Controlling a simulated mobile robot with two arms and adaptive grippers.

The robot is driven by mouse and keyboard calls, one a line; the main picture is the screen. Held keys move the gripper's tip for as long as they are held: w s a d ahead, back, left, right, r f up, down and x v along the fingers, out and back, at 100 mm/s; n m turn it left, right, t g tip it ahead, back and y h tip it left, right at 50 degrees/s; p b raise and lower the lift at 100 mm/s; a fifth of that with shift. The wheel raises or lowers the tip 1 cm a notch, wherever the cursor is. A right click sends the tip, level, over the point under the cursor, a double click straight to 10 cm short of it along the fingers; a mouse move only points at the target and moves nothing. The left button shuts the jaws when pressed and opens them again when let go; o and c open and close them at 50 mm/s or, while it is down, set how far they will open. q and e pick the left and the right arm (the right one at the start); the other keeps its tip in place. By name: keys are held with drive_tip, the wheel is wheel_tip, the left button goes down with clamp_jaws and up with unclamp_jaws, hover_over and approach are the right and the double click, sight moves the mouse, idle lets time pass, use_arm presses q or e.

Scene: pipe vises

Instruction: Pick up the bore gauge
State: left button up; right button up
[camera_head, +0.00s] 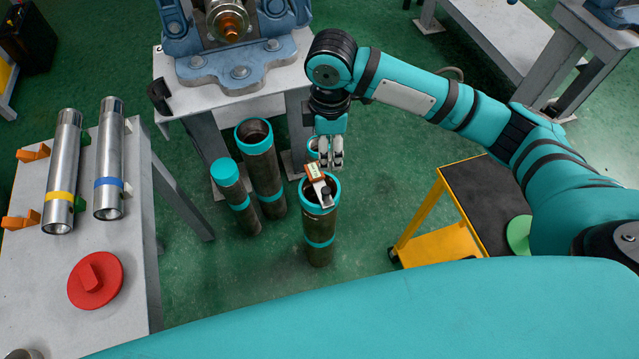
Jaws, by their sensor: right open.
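The bore gauge (316,178) is a small piece with an orange and white upper part and a grey and dark lower part. It sits at the mouth of an upright brown pipe (319,223) with teal bands; whether it rests on the rim or reaches inside is hard to tell. My right gripper (331,164) points down from above, just behind and slightly right of the gauge's upper end. It is open, with nothing visible between its fingers. Whether the fingers touch the gauge cannot be told. My left gripper is not in view.
More upright pipes (261,175) stand left of the gauge's pipe. A blue vise (237,65) is on a bench behind. A left table (30,285) carries two metal cylinders (109,160) and a red disc (95,280). A yellow cart (440,245) stands at right. Green floor lies between.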

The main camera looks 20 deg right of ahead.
drive_tip(key=b, duration=0.1)
approach(325, 190)
drive_tip(key=f, duration=0.5)
drive_tip(key=shift+w+d+f, duration=0.1)
drive_tip(key=shift+d+f, duration=0.05)
drive_tip(key=shift+d, duration=0.05)
drive_tip(key=f, duration=0.5)
drive_tip(key=shift+a, duration=0.2)
drive_tip(key=shift+s, duration=0.2)
clamp_jaws()
drive_tip(key=shift+w, duration=0.1)
